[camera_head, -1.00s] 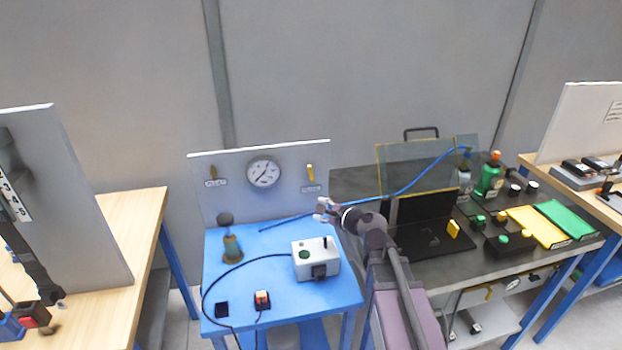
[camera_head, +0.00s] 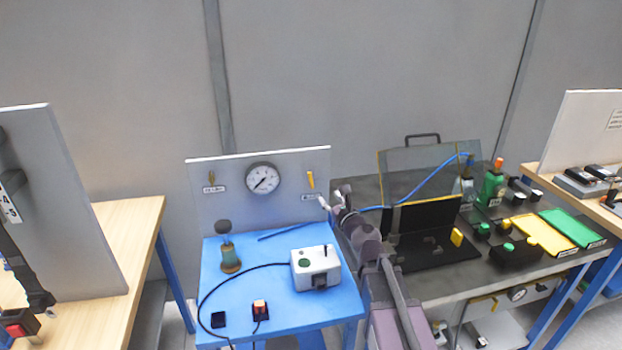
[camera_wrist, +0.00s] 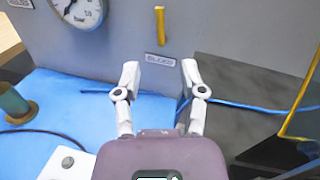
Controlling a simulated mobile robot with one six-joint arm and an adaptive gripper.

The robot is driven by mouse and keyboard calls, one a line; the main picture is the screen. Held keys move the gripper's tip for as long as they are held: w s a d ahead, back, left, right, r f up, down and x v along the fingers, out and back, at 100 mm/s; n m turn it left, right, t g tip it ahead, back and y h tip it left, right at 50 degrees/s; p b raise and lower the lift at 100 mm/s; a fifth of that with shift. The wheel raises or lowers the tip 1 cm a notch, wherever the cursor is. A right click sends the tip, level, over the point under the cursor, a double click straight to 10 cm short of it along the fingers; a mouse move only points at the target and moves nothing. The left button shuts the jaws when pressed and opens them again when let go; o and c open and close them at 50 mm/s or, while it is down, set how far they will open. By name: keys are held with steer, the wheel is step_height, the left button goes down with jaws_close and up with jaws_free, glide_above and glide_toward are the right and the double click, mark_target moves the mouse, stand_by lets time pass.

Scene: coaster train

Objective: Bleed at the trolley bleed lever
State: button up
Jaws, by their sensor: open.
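The trolley's grey panel (camera_head: 230,205) stands at the back of the blue trolley top (camera_head: 235,318). The yellow bleed lever (camera_head: 311,179) hangs upright on the panel's right side above a small label. In the wrist view the lever (camera_wrist: 160,25) is ahead, above the label (camera_wrist: 158,59), which seems to read "BLEED". My gripper (camera_wrist: 160,75) is open and empty, its two fingers either side of the label and below the lever. In the head view my gripper (camera_head: 328,203) is near the panel's lower right, below the lever. I cannot tell how far it is from the panel.
A round gauge (camera_head: 263,178) and a second lever (camera_head: 211,177) are on the panel. A dark bench (camera_head: 440,280) with a clear screen (camera_head: 400,170) adjoins at right.

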mark_target(311, 177)
steer(key=shift+w, duration=0.15)
steer(key=x, duration=1.3)
steer(key=shift+w+a, duration=0.2)
steer(key=shift+a, duration=0.05)
jaws_close()
